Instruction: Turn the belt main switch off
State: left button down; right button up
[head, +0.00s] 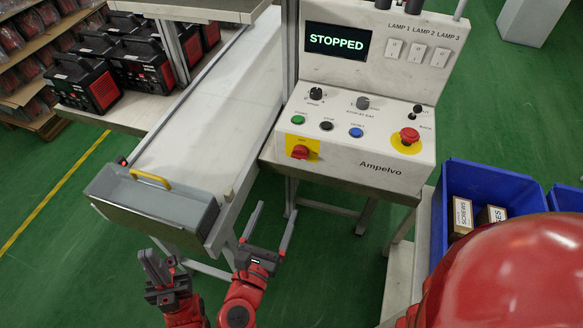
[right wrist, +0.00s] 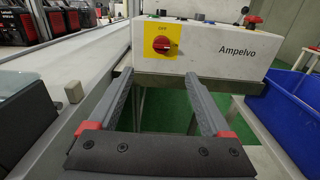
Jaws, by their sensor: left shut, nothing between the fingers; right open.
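The belt main switch (head: 300,152) is a red rotary knob on a yellow plate, low on the front face of the white Ampelvo control box (head: 372,165). In the right wrist view the knob (right wrist: 161,44) shows straight ahead, its handle lying roughly level. The display (head: 337,40) reads STOPPED. My right gripper (head: 277,208) is open and empty, below and in front of the switch, apart from it. In the right wrist view its fingertips (right wrist: 160,72) spread to both sides below the knob. My left gripper (head: 151,257) is shut and empty, farther left by the grey bin.
The conveyor (head: 210,105) with a grey bin (head: 150,205) at its end lies left of the box. A red emergency button (head: 409,136) and several small buttons sit on the panel. Blue crates (head: 490,175) stand at the right. Green floor shows between.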

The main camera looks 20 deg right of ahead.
aim_at(299, 158)
jog(key=p+x, duration=0.3)
jog(key=x, duration=1.3)
jog(key=shift+s+d+r, duration=0.1)
jog(key=shift+s+r, duration=0.05)
jog(key=shift+w+d, duration=0.4)
jog(key=shift+w, duration=0.2)
grip_shut()
